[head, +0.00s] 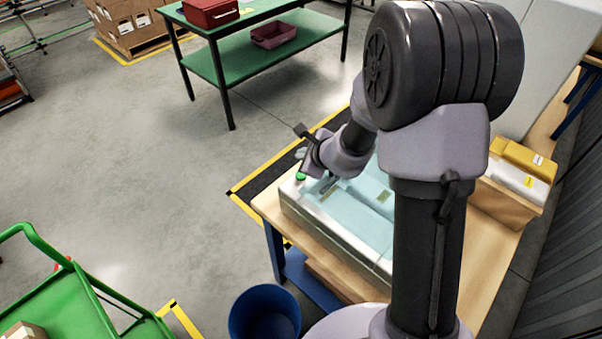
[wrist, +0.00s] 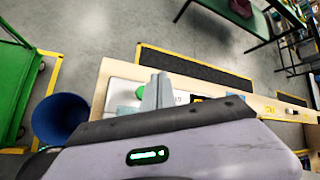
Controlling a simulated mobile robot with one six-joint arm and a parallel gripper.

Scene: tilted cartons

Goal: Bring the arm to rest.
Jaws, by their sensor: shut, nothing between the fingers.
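My arm rises over the wooden workbench (head: 268,205), with its dark, thick joint large in the head view. My gripper (head: 301,154) is small there, above the far left corner of the bench, near a green button. In the wrist view my gripper (wrist: 158,92) shows as pale grey fingers close together, with nothing between them. The fingers partly overlap the view of the pale case and its green button (wrist: 140,93). I cannot tell the exact gap between fingers and button.
The pale case (head: 330,240) with a light blue top lies on the bench. A blue bin (head: 264,314) stands at its near left corner. A green cart (head: 70,305) is at lower left, a green table (head: 262,55) behind. A yellow-topped carton (head: 510,185) is right. Open floor lies left.

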